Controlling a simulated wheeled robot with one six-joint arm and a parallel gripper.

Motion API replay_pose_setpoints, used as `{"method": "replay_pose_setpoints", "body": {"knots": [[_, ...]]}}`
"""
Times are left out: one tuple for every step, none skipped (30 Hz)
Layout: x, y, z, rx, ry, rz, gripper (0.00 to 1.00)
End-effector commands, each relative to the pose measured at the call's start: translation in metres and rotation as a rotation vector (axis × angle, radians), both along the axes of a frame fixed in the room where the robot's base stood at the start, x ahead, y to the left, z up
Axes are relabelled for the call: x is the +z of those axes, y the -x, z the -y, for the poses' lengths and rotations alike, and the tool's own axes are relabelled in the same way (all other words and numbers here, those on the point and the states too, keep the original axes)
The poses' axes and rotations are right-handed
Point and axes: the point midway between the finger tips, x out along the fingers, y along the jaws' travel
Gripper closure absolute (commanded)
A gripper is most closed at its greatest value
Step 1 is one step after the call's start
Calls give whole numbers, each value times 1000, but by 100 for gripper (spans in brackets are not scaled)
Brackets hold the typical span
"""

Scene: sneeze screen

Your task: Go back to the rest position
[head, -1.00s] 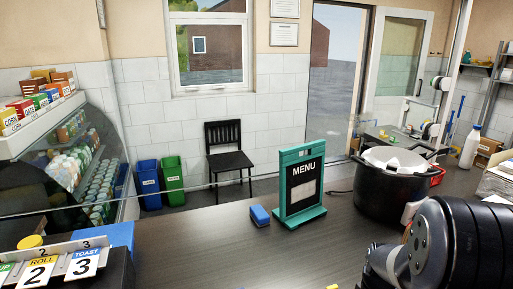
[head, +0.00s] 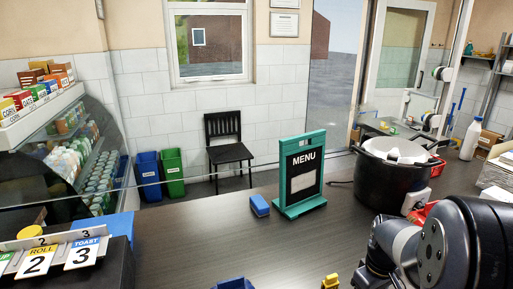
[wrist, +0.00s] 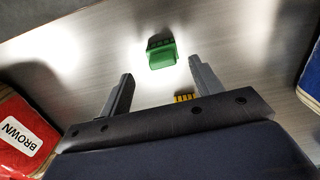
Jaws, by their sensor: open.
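My gripper (wrist: 162,82) shows in the wrist view with its two dark fingers spread wide and nothing between them. Below the fingers is a counter top with a small green object (wrist: 162,53) just beyond the fingertips. A small yellow object (wrist: 184,97) shows near the gripper's base, partly hidden by it. In the head view, my arm fills the lower right corner; its gripper cannot be made out there.
In the wrist view, a red pack labelled BROWN (wrist: 22,135) lies left and a blue item (wrist: 312,75) right. In the head view, a black pot (head: 390,185), a green menu stand (head: 300,178) and a blue block (head: 260,206) stand on the dark counter (head: 200,235).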

Motion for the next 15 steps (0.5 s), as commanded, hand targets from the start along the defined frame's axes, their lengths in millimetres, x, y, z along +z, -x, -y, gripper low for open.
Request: {"method": "replay_pose_setpoints", "body": {"knots": [[-11, 2, -1, 0, -3, -7, 39], [-15, 2, -1, 0, -2, -5, 39], [-22, 2, -2, 1, -2, -6, 39], [-27, 3, -2, 1, -3, -7, 39], [-32, 2, -3, 0, -2, -6, 39], [-38, 2, -3, 0, -1, -5, 39], [-43, 3, -4, 0, -2, -5, 39], [-49, 3, -3, 0, -2, -5, 39], [-56, 3, -3, 0, -1, -5, 39], [-61, 3, -3, 0, -2, -6, 39], [-66, 3, -3, 0, -1, -3, 39], [-53, 1, -3, 0, 1, 4, 39], [-50, 0, -2, 0, 3, 7, 39], [-46, 0, -2, 0, 3, 8, 39], [-41, 0, -3, 0, 2, 7, 39]]}}
